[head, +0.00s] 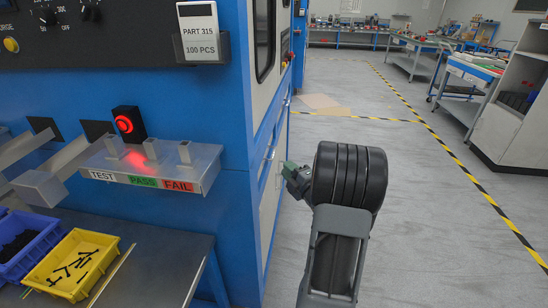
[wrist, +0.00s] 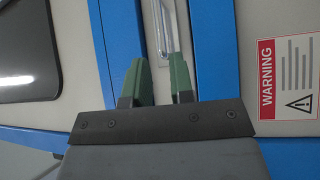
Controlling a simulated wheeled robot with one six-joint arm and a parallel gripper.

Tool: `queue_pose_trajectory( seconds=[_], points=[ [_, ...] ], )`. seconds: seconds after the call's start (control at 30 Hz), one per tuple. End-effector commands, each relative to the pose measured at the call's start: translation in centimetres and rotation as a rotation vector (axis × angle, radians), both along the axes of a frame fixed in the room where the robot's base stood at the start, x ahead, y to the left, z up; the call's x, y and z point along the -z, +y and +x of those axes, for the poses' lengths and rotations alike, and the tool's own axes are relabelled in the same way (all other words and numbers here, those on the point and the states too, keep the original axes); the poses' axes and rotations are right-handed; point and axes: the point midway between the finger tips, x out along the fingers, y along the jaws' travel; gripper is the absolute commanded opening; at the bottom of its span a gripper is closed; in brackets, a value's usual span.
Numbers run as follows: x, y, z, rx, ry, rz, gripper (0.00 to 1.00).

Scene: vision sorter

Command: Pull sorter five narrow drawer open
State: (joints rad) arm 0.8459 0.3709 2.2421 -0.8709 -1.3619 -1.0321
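The narrow drawer front is a pale panel between blue frame strips in the wrist view (wrist: 145,30). Its silver bar handle (wrist: 166,30) runs up the picture from near my fingertips. My gripper (wrist: 160,62) has two green fingers with a clear gap between them, so it is open and empty. The handle's near end appears between or just beyond the fingertips; I cannot tell the depth, and I see no clear grip. In the head view, my gripper (head: 291,170) is beside the blue sorter's side (head: 240,150), where pale panels with handles show at a steep angle.
A shelf (head: 165,165) labelled TEST, PASS and FAIL juts from the sorter's front. Yellow (head: 90,285) and blue (head: 25,250) bins stand on a bench at lower left. A warning label (wrist: 287,75) is on the neighbouring panel. Open floor (head: 430,210) lies to the right.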

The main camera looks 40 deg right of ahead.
Motion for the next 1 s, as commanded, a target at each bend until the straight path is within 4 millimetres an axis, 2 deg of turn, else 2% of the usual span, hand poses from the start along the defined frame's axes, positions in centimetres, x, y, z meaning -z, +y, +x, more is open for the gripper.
queue_pose_trajectory(
  seconds=[0.03, 0.2, 0.4, 0.6, 0.93, 1.0],
  points=[
    [-0.1, 0.1, 1.1, -0.004, -0.001, -0.001, 0.22],
    [-0.5, 0.2, 4.2, -0.004, -0.001, -0.001, 0.22],
    [-0.9, 0.1, 6.7, -0.002, 0.001, 0.001, 0.22],
    [-1.1, 0.2, 7.9, -0.001, 0.001, 0.002, 0.22],
    [-1.1, 0.1, 8.1, -0.001, 0.001, 0.001, 0.22],
    [-1.1, 0.1, 8.1, -0.001, 0.001, 0.001, 0.17]
  ],
)
